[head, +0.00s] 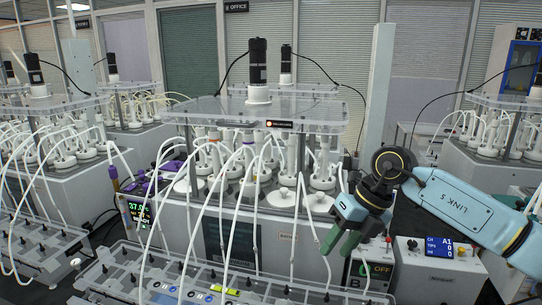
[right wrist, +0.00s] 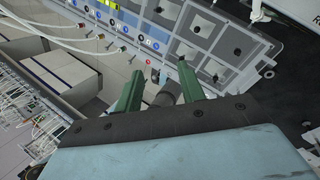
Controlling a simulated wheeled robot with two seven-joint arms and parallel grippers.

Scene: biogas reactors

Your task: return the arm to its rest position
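My right arm (head: 465,212) comes in from the right of the head view, bent at a dark joint. My right gripper (head: 338,238) hangs from it, pointing down and left, in front of the reactor bench's right end. In the right wrist view my right gripper (right wrist: 160,85) shows two green fingers spread apart. Nothing is held between them; a dark rounded thing shows behind the gap. My left gripper is in neither view.
A reactor bench (head: 185,236) with bottles and white tubes stands in the middle. A clear-lidded tray rack (head: 120,280) runs along the front.

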